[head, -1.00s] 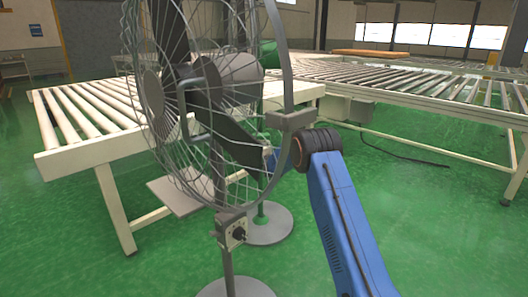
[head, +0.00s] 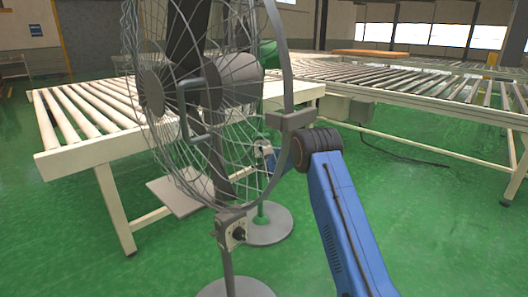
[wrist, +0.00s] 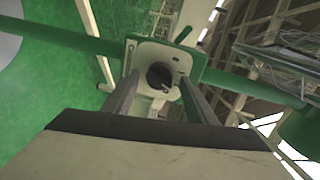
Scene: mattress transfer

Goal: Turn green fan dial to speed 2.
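The green fan shows in the head view as a green pole on a grey round base (head: 268,232), behind a nearer grey fan, with a green part (head: 268,54) higher up. In the wrist view its control box has a pale faceplate (wrist: 145,54) in a green surround. The black dial (wrist: 159,75) is on the plate, with a light mark toward its lower right. My gripper (wrist: 160,82) is open, one finger each side of the dial, apparently with gaps. In the head view my gripper is mostly hidden behind the grey fan's cage.
The grey fan (head: 213,80) stands close in front, with its own control box (head: 232,232). Roller conveyors stand at the left (head: 100,152) and right (head: 440,104). A dark cable lies on the green floor at the right. Floor at the lower right is clear.

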